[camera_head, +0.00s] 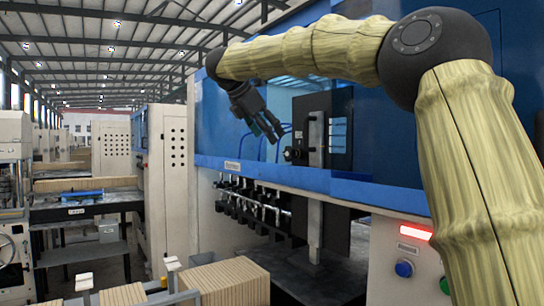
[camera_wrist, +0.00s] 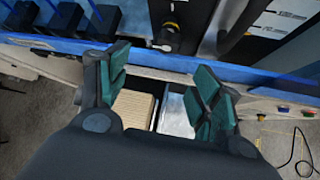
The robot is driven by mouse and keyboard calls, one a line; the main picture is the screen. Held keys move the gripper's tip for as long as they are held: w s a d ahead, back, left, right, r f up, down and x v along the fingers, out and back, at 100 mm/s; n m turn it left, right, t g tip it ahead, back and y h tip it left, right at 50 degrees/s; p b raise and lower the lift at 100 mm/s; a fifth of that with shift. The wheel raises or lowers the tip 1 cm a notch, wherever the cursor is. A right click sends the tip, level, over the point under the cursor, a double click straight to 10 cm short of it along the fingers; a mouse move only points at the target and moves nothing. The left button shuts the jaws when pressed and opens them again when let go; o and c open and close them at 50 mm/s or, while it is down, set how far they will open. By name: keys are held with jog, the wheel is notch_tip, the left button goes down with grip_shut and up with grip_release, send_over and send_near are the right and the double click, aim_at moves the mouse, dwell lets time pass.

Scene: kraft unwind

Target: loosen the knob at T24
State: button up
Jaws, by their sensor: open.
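A black knob (camera_head: 292,154) sticks out to the left of a vertical metal post (camera_head: 316,140) in the blue machine's opening. No T24 label is readable. A dark knob-like part with a yellow mark (camera_wrist: 170,38) shows at the top of the wrist view, beyond my fingers; it looks like the same knob. My gripper (camera_head: 268,132) is open and empty, in front of the machine, above and left of the knob in the head view and apart from it. Its green-padded fingers (camera_wrist: 160,78) stand wide apart in the wrist view.
The blue machine rail (camera_head: 300,172) runs below the knob. Several handles and fittings line a row (camera_head: 255,208) beneath it. A red light (camera_head: 409,230) and a blue button (camera_head: 404,268) are at right. Stacked brown boards (camera_head: 225,282) stand below. Blue cables hang behind my gripper.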

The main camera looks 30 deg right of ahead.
aim_at(287, 156)
jog(key=p+x, duration=0.1)
jog(key=x, duration=0.2)
jog(key=p+x, duration=0.2)
jog(key=x, duration=0.1)
jog(key=p+x, duration=0.1)
jog(key=x, duration=0.2)
jog(key=shift+s+d+r+p, duration=0.15)
jog(key=shift+s+d+p, duration=0.15)
jog(key=shift+d+p, duration=0.1)
jog(key=shift+s+d+f, duration=0.2)
jog(key=shift+s, duration=0.05)
jog(key=shift+w+f, duration=0.35)
jog(key=shift+w, duration=0.15)
jog(key=shift+s+r, duration=0.15)
jog(key=shift+s, duration=0.2)
jog(key=c, duration=0.7)
jog(key=shift+w, duration=0.1)
jog(key=c, duration=0.3)
